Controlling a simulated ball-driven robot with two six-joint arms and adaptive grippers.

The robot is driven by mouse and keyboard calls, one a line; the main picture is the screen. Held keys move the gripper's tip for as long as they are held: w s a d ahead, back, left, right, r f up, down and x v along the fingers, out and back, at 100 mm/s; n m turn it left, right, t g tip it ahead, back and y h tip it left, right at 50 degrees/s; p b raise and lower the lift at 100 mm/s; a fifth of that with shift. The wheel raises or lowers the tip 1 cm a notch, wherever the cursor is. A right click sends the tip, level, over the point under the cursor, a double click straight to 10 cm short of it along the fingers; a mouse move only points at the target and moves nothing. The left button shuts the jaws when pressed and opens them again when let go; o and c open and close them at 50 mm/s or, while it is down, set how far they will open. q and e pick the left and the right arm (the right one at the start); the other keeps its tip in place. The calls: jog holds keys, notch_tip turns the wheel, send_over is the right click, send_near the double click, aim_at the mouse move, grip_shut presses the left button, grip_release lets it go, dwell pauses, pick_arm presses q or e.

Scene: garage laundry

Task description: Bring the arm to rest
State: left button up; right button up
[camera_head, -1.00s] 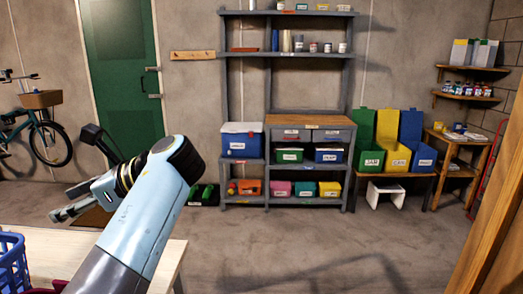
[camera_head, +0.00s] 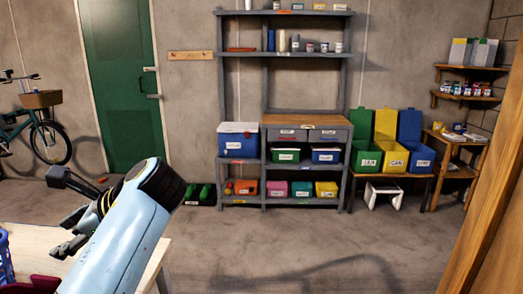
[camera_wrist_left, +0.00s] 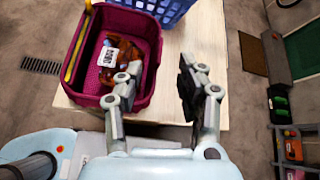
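My left arm comes in from the lower left in the head view, bent at a black-capped joint. Its gripper (camera_head: 68,238) hangs beside that joint, over the pale table (camera_head: 150,262). In the left wrist view the two fingers of the left gripper (camera_wrist_left: 160,78) stand apart with nothing between them. The left finger overlaps the edge of a magenta basket (camera_wrist_left: 151,45) on the table; contact cannot be told. My right gripper is in neither view.
The magenta basket holds a brown item (camera_wrist_left: 126,52) with a white label. A blue basket (camera_wrist_left: 172,12) stands beside it. A grey shelf unit (camera_head: 355,150) with bins stands at the wall. A wooden post (camera_head: 487,225) rises at right. The middle floor is clear.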

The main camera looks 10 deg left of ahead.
pick_arm(q)
jog(key=s+d+f+n+t+h, duration=0.3)
jog(key=s+f+n+h, duration=0.4)
jog(key=s, duration=0.3)
jog(key=s+d+n+t+h, duration=0.1)
jog(key=s+d+n+h, duration=0.3)
jog(key=s+d+n, duration=0.35)
jog(key=s+a+f+g+b, duration=0.15)
jog(key=f+b, duration=0.45)
jog(key=f, duration=1.4)
jog(key=s+f+b, duration=0.3)
jog(key=f+b, duration=0.2)
jog(key=f, duration=1.5)
jog(key=s+a+f+g+b, duration=0.1)
jog(key=s+f+b, duration=0.7)
jog(key=s+f, duration=0.9)
notch_tip(320, 180, down, 5)
jog(key=shift+s+r+m, duration=0.2)
jog(key=shift+s+m, duration=0.05)
jog(key=shift+m, duration=0.1)
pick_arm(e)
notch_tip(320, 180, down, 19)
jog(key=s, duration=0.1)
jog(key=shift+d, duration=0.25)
pick_arm(q)
jog(key=shift+a, duration=0.15)
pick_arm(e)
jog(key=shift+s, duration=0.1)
